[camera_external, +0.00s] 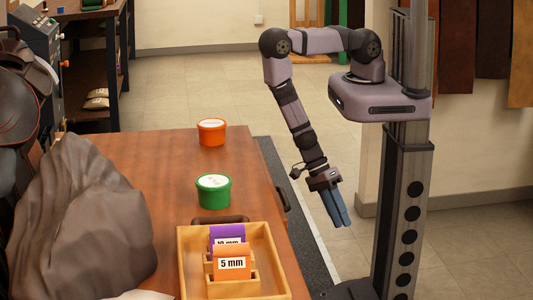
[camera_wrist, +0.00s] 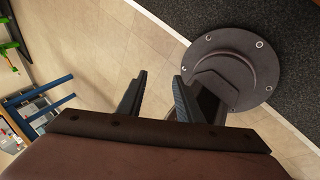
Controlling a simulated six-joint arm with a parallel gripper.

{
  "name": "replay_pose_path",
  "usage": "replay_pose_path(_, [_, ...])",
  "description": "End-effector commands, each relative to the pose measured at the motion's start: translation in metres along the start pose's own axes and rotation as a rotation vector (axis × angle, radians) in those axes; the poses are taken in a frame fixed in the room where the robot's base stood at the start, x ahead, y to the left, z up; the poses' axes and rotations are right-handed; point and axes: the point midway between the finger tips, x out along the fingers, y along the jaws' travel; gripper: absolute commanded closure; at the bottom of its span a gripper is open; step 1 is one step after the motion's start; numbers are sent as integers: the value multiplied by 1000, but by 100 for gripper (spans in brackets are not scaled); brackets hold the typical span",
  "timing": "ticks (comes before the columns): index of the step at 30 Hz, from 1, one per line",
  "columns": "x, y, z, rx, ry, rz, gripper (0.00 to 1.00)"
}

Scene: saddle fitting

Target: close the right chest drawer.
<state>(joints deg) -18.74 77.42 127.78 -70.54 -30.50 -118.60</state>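The wooden chest or bench (camera_external: 150,160) fills the lower left of the external view. A dark pull (camera_external: 284,198) shows at its right side; how far any drawer stands out there is hidden or too small to tell. My gripper (camera_external: 340,222) hangs to the right of that side, fingers pointing down, apart from the wood and the pull. In the wrist view my gripper (camera_wrist: 160,90) has its two dark fingers apart with nothing between them. No drawer shows in the wrist view.
On the top are an orange tub (camera_external: 211,132), a green tub (camera_external: 213,190), a wooden tray (camera_external: 267,262) with labelled purple and orange pieces, and a grey-brown draped heap (camera_external: 80,220). A dark mat (camera_external: 285,180) lies beside the bench.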

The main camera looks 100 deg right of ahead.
Motion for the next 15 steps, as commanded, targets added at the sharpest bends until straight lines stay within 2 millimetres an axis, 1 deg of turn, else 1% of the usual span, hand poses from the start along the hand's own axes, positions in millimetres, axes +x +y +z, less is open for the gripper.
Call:
replay_pose_path(1, [15, 0, 3, 96, -33, 108, 67])
replay_pose_path(3, [17, 13, 8, 210, -78, 265, 67])
replay_pose_path(5, [13, 22, 16, 297, -120, 400, 67])
replay_pose_path(7, [4, 31, 28, 383, -172, 554, 67])
replay_pose_path(9, [-10, 33, 42, 440, -233, 696, 67])
replay_pose_path(11, [-23, 29, 55, 462, -295, 802, 67])
replay_pose_path(14, [-48, 10, 74, 440, -417, 935, 67])
replay_pose_path(15, [-58, -1, 80, 417, -473, 973, 67])
